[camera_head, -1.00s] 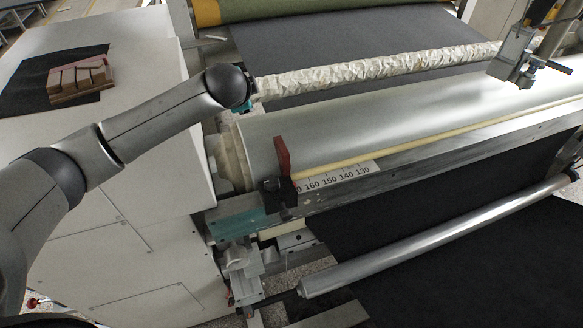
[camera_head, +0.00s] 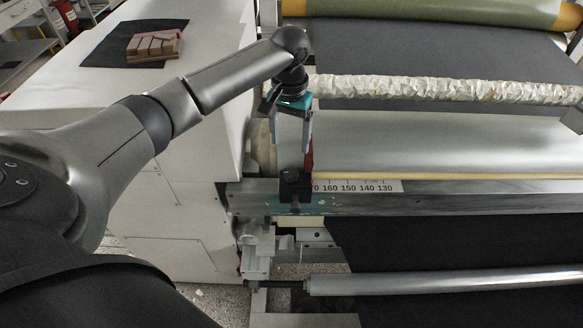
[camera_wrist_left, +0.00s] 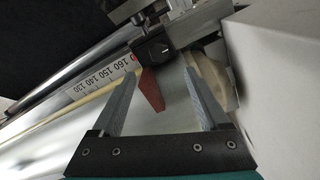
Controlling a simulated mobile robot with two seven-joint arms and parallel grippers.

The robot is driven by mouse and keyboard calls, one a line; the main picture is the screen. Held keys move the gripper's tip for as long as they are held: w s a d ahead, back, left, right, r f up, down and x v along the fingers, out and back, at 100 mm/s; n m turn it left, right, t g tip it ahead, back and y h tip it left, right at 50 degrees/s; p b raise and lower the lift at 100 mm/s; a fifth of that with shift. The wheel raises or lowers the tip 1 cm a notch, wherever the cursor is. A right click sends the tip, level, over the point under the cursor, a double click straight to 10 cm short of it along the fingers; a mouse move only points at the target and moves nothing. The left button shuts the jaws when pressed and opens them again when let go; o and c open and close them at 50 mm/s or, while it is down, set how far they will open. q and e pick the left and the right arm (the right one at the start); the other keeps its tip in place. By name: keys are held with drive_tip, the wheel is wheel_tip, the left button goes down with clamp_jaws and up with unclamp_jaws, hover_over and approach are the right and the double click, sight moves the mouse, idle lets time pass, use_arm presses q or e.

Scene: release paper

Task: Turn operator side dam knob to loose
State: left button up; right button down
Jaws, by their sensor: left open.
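The side dam's black block (camera_head: 297,187) sits on the machine's front rail, at the left end of the number scale. A small dark knob (camera_head: 295,206) sticks out of its front. In the left wrist view the block (camera_wrist_left: 152,50) and knob (camera_wrist_left: 137,18) lie beyond the fingertips. The red dam plate (camera_wrist_left: 150,88) rises from the block and shows between the fingers. My left gripper (camera_head: 293,160) points down behind the block in the head view. It is open and empty, with both fingers (camera_wrist_left: 158,80) apart in the wrist view. My right gripper is not in view.
The number scale (camera_head: 360,187) runs right along the rail (camera_head: 430,203). A shiny roller (camera_head: 420,145) lies behind it, and a lower metal bar (camera_head: 440,282) in front. A white cabinet (camera_head: 190,130) stands close on the left, with brown blocks (camera_head: 153,45) on top.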

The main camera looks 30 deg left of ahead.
sight(291, 172)
use_arm(q)
wheel_tip(291, 172, down, 10)
drive_tip(key=shift+f+b, duration=0.25)
drive_tip(key=shift+b, duration=0.2)
clamp_jaws()
idle(0.5)
